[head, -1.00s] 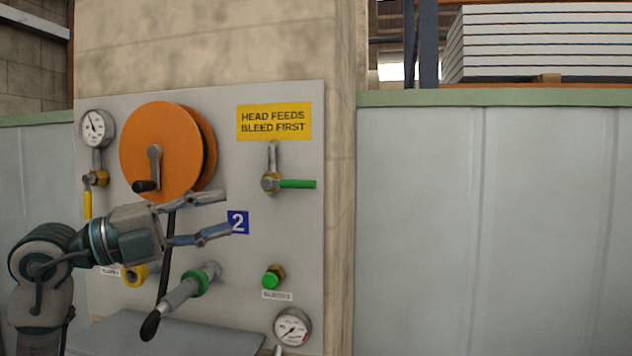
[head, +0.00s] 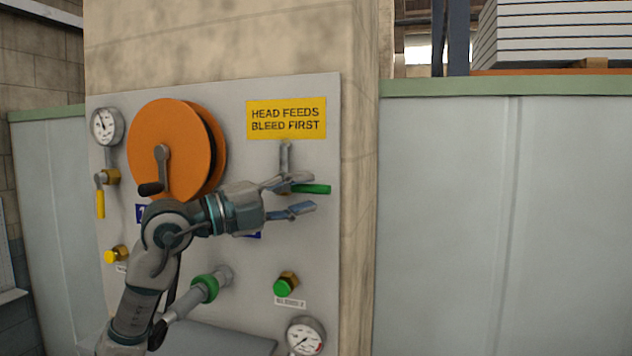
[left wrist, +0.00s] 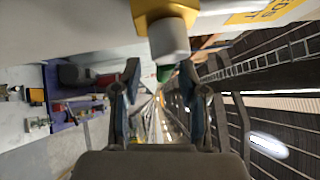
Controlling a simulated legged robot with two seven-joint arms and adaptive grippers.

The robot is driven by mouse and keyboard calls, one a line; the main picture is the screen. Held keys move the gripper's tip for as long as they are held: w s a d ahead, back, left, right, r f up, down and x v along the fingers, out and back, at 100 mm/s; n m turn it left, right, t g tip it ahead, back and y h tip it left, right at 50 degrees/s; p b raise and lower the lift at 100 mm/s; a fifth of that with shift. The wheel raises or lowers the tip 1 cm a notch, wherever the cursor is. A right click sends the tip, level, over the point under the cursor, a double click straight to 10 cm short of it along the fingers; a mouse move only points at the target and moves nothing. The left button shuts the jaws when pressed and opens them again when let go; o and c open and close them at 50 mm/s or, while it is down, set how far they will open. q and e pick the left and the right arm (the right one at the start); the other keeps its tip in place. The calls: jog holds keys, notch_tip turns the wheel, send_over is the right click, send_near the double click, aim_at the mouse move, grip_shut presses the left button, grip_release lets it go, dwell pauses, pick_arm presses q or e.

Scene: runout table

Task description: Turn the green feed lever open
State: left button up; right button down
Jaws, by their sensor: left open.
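The green feed lever (head: 316,189) sticks out to the right, level, from its valve under the yellow sign. Its left end and the valve are partly hidden behind my left gripper's upper finger. My left gripper (head: 304,194) is open, with its fingers pointing right at the lever's height; contact cannot be told. In the left wrist view the valve's brass body (left wrist: 163,10) and grey cap (left wrist: 169,44) are close above the open fingers (left wrist: 160,78). My right gripper is not in view.
The yellow sign (head: 287,119) is above the valve. An orange reel (head: 170,140) with a crank is to the left. A green bleed knob (head: 282,288) and a gauge (head: 305,338) are below. The space right of the panel is clear.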

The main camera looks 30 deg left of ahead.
aim_at(311, 191)
pick_arm(q)
jog(key=shift+w+d+r, duration=0.1)
jog(key=shift+w+r, duration=0.15)
jog(key=shift+w, duration=0.15)
jog(key=shift+w+d+p, duration=0.25)
jog(key=shift+w+p, duration=0.05)
jog(key=shift+w, duration=0.25)
jog(key=shift+d, duration=0.65)
jog(key=shift+c, duration=0.9)
jog(key=shift+d, duration=0.1)
jog(key=c, duration=0.4)
grip_shut()
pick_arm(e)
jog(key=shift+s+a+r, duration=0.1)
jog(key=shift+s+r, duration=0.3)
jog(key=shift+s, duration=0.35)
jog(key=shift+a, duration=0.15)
